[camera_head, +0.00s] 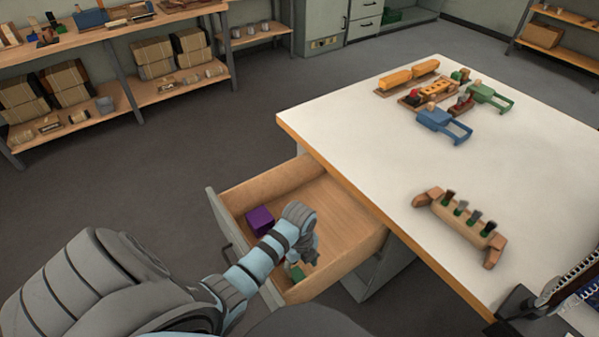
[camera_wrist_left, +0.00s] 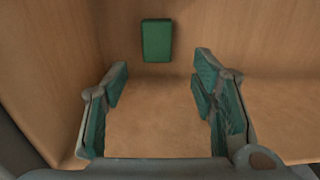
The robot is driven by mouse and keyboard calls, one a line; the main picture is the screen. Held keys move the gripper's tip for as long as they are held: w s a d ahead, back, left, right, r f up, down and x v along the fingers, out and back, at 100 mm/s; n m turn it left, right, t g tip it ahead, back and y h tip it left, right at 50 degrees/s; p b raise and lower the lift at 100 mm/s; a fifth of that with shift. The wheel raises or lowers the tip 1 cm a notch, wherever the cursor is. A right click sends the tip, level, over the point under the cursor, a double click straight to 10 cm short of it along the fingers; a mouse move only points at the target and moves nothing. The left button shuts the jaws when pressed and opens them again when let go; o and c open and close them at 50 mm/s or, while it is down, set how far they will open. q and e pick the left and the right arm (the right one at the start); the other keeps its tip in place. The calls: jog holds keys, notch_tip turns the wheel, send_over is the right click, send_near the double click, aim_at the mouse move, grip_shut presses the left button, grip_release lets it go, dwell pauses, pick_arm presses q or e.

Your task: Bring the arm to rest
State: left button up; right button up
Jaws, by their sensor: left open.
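My left arm (camera_head: 250,270) reaches from the lower left into an open wooden drawer (camera_head: 285,178) in the table's side. My left gripper (camera_head: 307,252) points down inside or just above the drawer. In the left wrist view its green-padded fingers (camera_wrist_left: 160,85) stand wide apart with only bare wood between them. A green block (camera_wrist_left: 156,40) lies in the drawer beyond the fingertips, near a wall, apart from them. A purple block (camera_head: 260,220) sits in the drawer, left of the gripper. The right gripper does not show.
The white table (camera_head: 370,150) bears a wooden holder (camera_head: 462,225) with several dark tufts, blue (camera_head: 440,121) and green (camera_head: 488,95) pieces, and yellow blocks (camera_head: 395,79) at the back. A dark spiral-edged object (camera_head: 570,287) is at the near right corner. Shelves (camera_head: 115,35) line the left wall. The table's middle is clear.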

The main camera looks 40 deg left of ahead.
pick_arm(q)
notch_tip(320, 180, up, 4)
jog(key=shift+r+p, duration=0.1)
jog(key=shift+p, duration=0.35)
